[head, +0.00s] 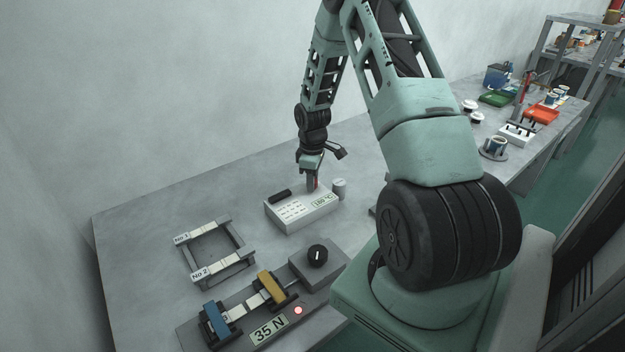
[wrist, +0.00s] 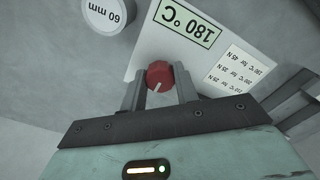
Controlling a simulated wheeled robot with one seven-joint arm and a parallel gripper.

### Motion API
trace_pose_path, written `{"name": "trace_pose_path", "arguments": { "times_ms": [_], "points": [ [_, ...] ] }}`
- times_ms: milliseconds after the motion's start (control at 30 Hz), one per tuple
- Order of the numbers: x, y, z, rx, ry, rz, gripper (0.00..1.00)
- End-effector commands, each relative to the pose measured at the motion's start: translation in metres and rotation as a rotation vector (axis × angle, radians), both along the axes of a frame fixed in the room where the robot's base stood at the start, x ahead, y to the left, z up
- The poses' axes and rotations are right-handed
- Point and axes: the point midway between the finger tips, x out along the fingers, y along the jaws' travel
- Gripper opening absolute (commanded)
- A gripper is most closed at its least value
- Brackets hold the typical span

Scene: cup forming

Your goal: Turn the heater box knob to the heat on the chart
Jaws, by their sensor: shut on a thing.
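The red knob (wrist: 158,73) with a white pointer line sits between my fingers. My gripper (wrist: 159,90) is shut on it, one finger on each side. In the head view my gripper (head: 313,184) points down at the box and mostly hides the knob.
A grey cylinder (wrist: 108,12) marked 60 mm stands close beside the box. A display (head: 269,331) reading 35 N, a black dial (head: 318,255) and a rig with blue and yellow clamps stand in front. A frame (head: 183,262) with No 1 and No 2 strips is left.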

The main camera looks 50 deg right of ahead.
Motion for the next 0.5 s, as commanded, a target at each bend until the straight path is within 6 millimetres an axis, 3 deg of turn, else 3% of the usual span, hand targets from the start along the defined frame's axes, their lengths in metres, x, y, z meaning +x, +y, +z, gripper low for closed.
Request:
{"name": "trace_pose_path", "arguments": {
  "times_ms": [267, 500],
  "points": [
    [0.0001, 0.0, 0.0, -0.001, 0.0, -0.074, 0.07],
    [0.0002, 0.0002, -0.0002, -0.001, 0.0, -0.25, 0.07]
  ]
}}
